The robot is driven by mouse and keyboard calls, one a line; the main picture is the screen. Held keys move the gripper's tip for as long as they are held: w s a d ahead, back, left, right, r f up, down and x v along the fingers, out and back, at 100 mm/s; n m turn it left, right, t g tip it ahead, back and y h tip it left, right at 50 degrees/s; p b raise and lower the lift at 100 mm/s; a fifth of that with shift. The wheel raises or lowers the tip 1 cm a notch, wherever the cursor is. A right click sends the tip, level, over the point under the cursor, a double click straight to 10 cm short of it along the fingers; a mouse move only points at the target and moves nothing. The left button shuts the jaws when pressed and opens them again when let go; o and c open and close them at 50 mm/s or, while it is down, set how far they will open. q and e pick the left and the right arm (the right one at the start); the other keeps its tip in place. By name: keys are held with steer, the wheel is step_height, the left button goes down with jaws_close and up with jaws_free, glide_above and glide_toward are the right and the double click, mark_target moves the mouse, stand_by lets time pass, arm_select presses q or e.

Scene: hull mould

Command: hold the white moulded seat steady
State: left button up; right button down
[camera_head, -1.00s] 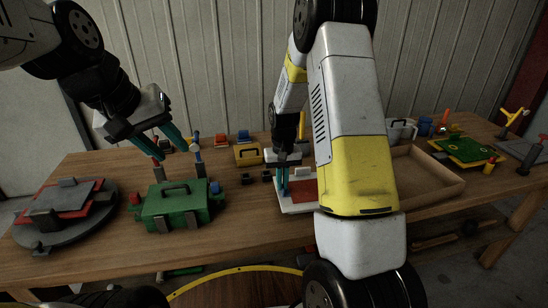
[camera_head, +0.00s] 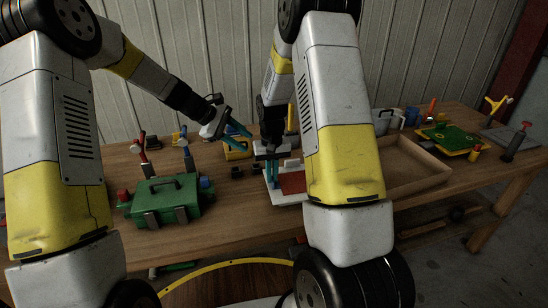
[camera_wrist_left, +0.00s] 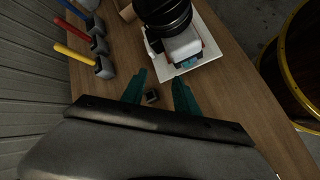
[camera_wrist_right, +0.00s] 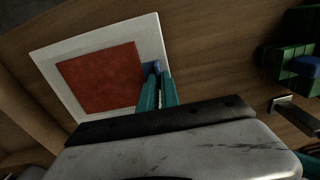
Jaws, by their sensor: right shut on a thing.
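The white moulded seat (camera_head: 288,198) is a flat white square with a red square on it, lying on the wooden table. It also shows in the right wrist view (camera_wrist_right: 146,40) and, partly behind my right arm, in the left wrist view (camera_wrist_left: 207,42). My right gripper (camera_head: 272,172) points down at the seat's left edge.
A green box (camera_head: 165,203) stands left of the seat. A shallow wooden tray (camera_head: 420,178) is on the right, partly hidden by my right arm. A green board (camera_head: 452,138) lies farther right.

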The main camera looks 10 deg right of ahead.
arm_select(q)
steer(key=w+d+f+n+h, duration=0.1)
steer(key=w+d+f+n, duration=0.1)
steer(key=w+d+f, duration=0.3)
steer(key=n+h, duration=0.4)
steer(key=n, duration=0.2)
glide_toward(289, 160)
steer(key=d, duration=0.2)
steer(key=d+f, duration=0.1)
steer(key=shift+w+d+g, duration=0.2)
steer(key=shift+w+g, duration=0.1)
steer(key=shift+g, duration=0.1)
steer(key=shift+x, duration=3.95)
steer(key=shift+f, duration=0.1)
jaws_close()
steer(key=shift+c, duration=1.2)
jaws_free()
